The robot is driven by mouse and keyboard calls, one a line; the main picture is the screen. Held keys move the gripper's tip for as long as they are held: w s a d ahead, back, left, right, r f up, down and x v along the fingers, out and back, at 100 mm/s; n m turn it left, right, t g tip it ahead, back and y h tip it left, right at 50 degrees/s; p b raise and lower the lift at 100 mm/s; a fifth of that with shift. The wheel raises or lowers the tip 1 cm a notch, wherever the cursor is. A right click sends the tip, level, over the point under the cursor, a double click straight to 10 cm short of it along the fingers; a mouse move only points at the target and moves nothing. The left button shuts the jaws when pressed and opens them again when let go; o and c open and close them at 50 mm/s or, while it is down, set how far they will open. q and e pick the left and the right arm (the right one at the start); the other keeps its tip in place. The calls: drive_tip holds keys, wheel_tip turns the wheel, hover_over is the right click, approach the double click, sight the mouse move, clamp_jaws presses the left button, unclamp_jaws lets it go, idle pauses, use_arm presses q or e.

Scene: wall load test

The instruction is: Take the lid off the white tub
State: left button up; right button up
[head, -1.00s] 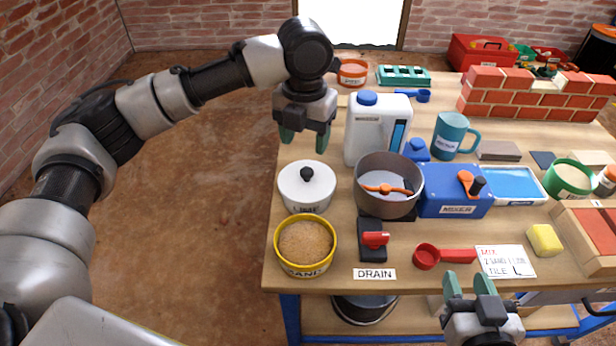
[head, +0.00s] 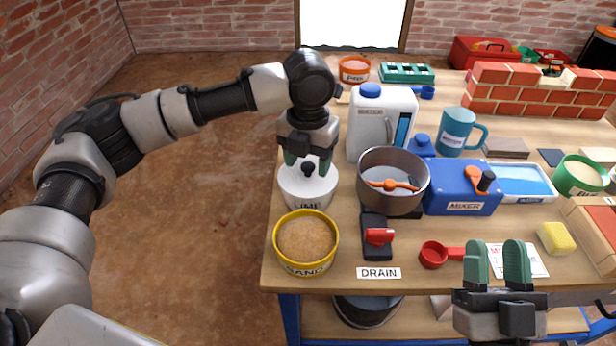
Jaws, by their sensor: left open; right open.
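The white tub (head: 306,201) labelled LIME stands at the left edge of the bench, behind the yellow sand tub. Its white lid (head: 315,185) is on it, with a black knob (head: 308,169) on top. My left gripper (head: 307,162) is open and points down over the lid, its green fingers on either side of the knob. I cannot tell whether the fingers touch the knob. My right gripper (head: 497,264) is open and empty at the bench's front edge, in front of the paper note.
The yellow sand tub (head: 306,262) stands just in front. A steel mixing bowl (head: 392,205) and blue mixer (head: 460,195) are to the right. A white water jug (head: 360,150) stands behind. A red scoop (head: 434,254) lies near the front. Open floor lies left of the bench.

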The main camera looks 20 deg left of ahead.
use_arm(q)
drive_tip(key=shift+f, duration=0.75)
use_arm(e)
drive_tip(key=shift+s+r+t, duration=0.65)
drive_tip(key=shift+r+t, duration=0.15)
drive_tip(key=shift+t, duration=0.1)
use_arm(q)
drive_tip(key=c, duration=1)
drive_tip(key=shift+r, duration=0.1)
use_arm(e)
drive_tip(key=shift+w, duration=0.1)
